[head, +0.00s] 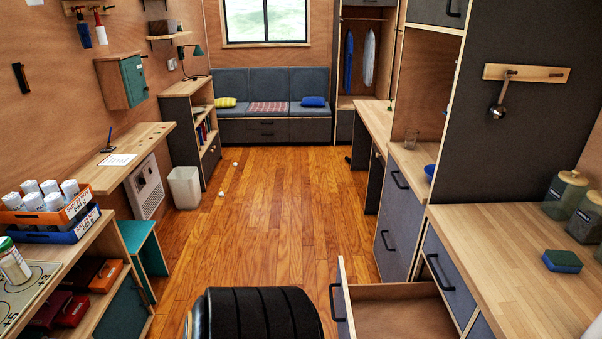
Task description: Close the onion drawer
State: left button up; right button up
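An open drawer (400,311) sticks out from the kitchen counter at the lower right. Its grey front (342,302) with a black handle (334,301) faces left, into the walkway. The part of its inside that shows is bare wood, with no onions visible; its near part is cut off by the bottom edge. Neither of my grippers shows in the head view.
The wooden countertop (515,255) holds a sponge (562,261) and jars. Closed grey fronts (448,272) stand beyond the drawer. A shelf unit (112,258) lines the left side. The wooden floor (265,220) between is mostly clear, with small white objects further back.

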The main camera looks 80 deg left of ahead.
aim_at(411, 310)
jog(key=u, duration=1.95)
